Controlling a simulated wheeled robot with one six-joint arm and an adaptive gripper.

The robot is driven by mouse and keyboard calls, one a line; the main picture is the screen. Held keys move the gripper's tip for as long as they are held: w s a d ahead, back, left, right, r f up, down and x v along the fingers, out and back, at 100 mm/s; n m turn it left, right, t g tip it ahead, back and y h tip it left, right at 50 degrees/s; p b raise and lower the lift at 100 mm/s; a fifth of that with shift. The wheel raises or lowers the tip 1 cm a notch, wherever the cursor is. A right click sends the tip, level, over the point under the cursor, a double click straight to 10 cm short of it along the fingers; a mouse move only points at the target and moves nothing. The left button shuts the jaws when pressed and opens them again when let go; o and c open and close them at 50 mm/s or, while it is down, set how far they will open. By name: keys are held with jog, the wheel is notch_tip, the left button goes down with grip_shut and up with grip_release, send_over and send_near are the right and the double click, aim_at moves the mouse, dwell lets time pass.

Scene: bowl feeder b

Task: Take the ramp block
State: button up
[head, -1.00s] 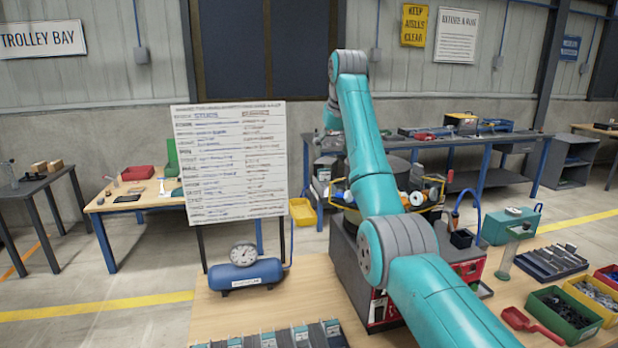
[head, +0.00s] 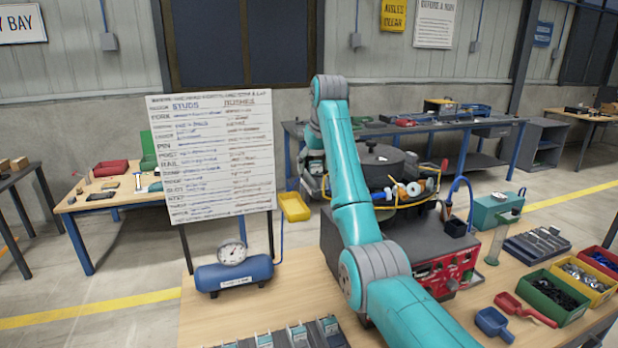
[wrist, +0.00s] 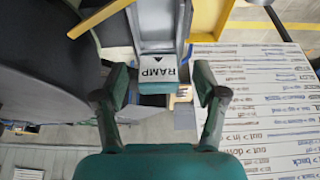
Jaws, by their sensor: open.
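The ramp block (wrist: 157,73) shows in the wrist view as a pale grey piece with a white face marked RAMP and a small arrow. It sits at the end of a grey channel. My gripper (wrist: 161,82) is open, with one dark green fingertip on each side of the block's lower part. Gaps show between the fingers and the block, and nothing is held. In the head view the dark bowl feeder (head: 375,162) stands on a grey and red base, partly behind my arm.
The written board (head: 218,155) stands left of my arm. A blue tank with gauge (head: 233,274) and parts bins (head: 553,297) are on the bench.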

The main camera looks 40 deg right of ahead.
jog(key=shift+x, duration=0.8)
grip_shut()
